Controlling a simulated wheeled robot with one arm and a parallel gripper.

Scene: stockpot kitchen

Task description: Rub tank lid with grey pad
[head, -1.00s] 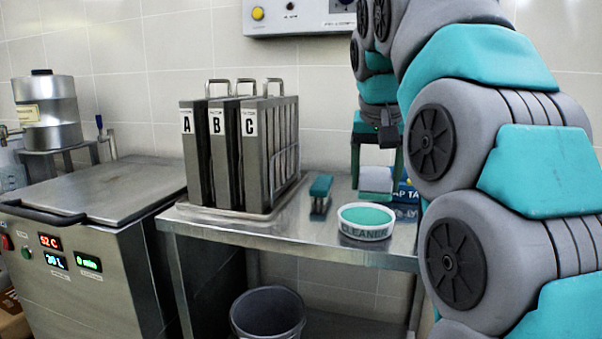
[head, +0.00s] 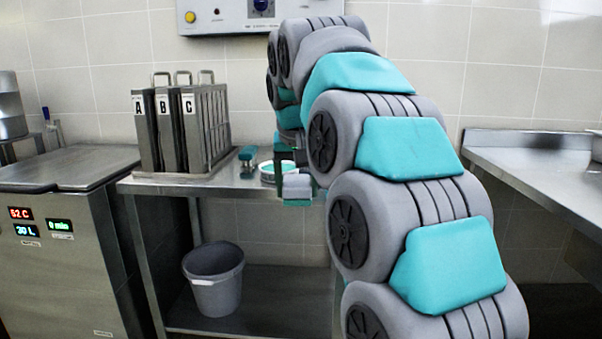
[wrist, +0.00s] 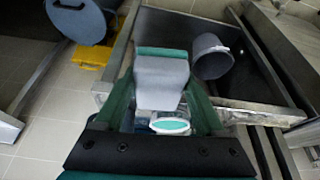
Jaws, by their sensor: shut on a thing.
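My gripper (head: 297,178) is shut on the grey pad (head: 297,190), a pale grey block with a teal edge. The pad hangs at the table's front edge in the head view. In the wrist view the pad (wrist: 160,85) sits between the two green fingers of my gripper (wrist: 162,78). The tank is the steel unit at the left in the head view, with temperature and litre displays. Its flat metal tank lid (head: 68,167) is closed, well to the left of my gripper and apart from the pad.
A steel table (head: 215,187) bears racks A, B, C (head: 180,125), a teal-handled item (head: 247,158) and the round cleaner dish (head: 268,170), partly hidden by my arm. A grey bin (head: 214,277) stands on the lower shelf. A steel counter (head: 510,160) is at right.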

